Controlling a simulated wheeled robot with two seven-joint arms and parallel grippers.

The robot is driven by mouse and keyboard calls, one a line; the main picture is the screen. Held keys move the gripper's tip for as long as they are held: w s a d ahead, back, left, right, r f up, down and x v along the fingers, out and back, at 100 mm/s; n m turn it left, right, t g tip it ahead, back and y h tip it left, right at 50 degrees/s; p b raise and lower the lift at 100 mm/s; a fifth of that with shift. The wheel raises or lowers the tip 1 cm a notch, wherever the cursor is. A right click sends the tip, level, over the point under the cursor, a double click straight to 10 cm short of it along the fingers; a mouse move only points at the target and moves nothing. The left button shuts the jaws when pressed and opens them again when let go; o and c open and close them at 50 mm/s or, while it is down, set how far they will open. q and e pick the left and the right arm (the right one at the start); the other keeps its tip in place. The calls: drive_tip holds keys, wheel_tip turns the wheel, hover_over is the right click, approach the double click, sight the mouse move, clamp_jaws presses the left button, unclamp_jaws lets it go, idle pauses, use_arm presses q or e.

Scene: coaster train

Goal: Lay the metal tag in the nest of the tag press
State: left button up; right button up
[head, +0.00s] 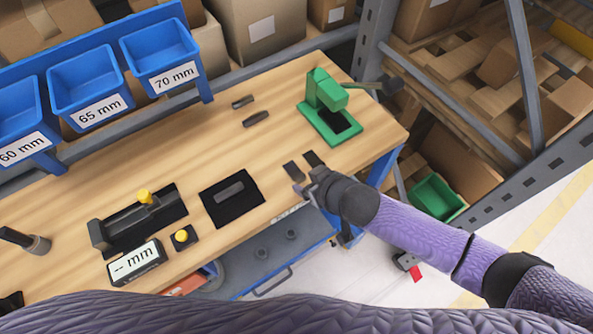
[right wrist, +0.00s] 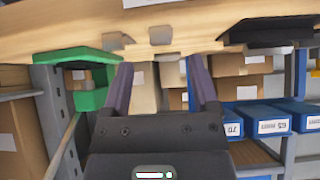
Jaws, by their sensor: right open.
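The metal tag appears to be the flat grey plate (head: 230,190) lying on a black pad (head: 250,203) near the bench's front edge. The green tag press (head: 324,92) stands at the right end of the bench, with a dark opening in its base and a lever to the right. The press also shows at the left of the right wrist view (right wrist: 88,98). My right gripper (head: 303,165) is open and empty at the front edge, right of the pad and in front of the press. Its parted fingers (right wrist: 159,62) show in the right wrist view. My left gripper is out of view.
Blue bins (head: 160,52) marked by length line the bench's back. Two small dark pieces (head: 256,118) lie left of the press. A gauge with a yellow knob (head: 144,197) and a display (head: 136,263) stand at left. Bare wood lies between pad and press.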

sight(301, 177)
drive_tip(key=b+x, duration=0.1)
drive_tip(key=x, duration=0.3)
drive_tip(key=shift+s, duration=0.15)
drive_tip(key=shift+w+a+f+b, duration=0.2)
drive_tip(key=shift+w+b, duration=0.05)
drive_tip(key=shift+b, duration=0.1)
drive_tip(key=shift+r, duration=0.1)
drive_tip(key=c, duration=0.4)
clamp_jaws()
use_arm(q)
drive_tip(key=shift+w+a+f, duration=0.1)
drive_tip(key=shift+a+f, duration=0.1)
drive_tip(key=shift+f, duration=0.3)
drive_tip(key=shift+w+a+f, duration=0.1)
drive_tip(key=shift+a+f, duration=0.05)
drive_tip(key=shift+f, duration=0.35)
